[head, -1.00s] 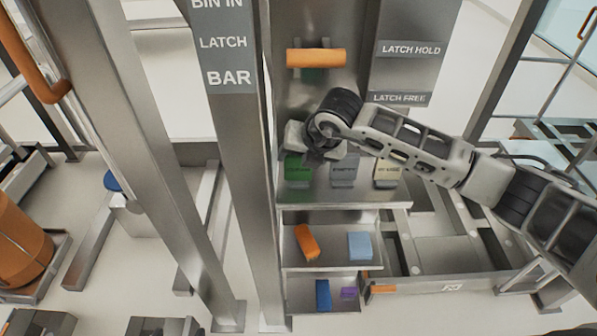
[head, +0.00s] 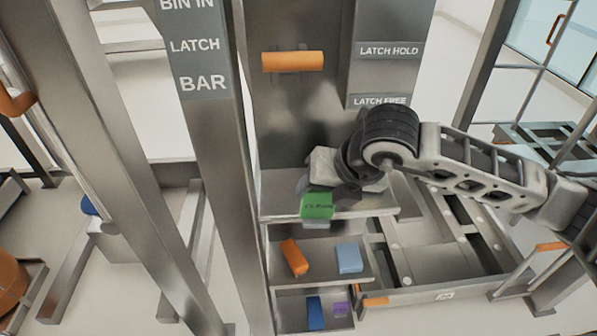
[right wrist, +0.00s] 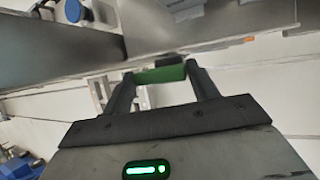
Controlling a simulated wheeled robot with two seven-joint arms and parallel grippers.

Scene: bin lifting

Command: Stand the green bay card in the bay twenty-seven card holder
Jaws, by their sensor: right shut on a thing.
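The green bay card (head: 317,207) is held in my right gripper (head: 322,188), in front of the upper shelf's front edge in the head view. Its face has small lettering too blurred to read. In the right wrist view the card (right wrist: 160,74) spans the gap between the two dark fingertips. A grey piece shows just under the card in the head view; I cannot tell what it belongs to. I cannot make out the bay twenty-seven card holder in either view. My left gripper is out of view.
The metal upper shelf (head: 278,204) is partly hidden by my right arm. Below, trays hold an orange block (head: 294,257), a light blue block (head: 349,258), a dark blue block (head: 315,313) and a purple block (head: 341,308). An orange bar (head: 292,61) and steel posts stand behind and left.

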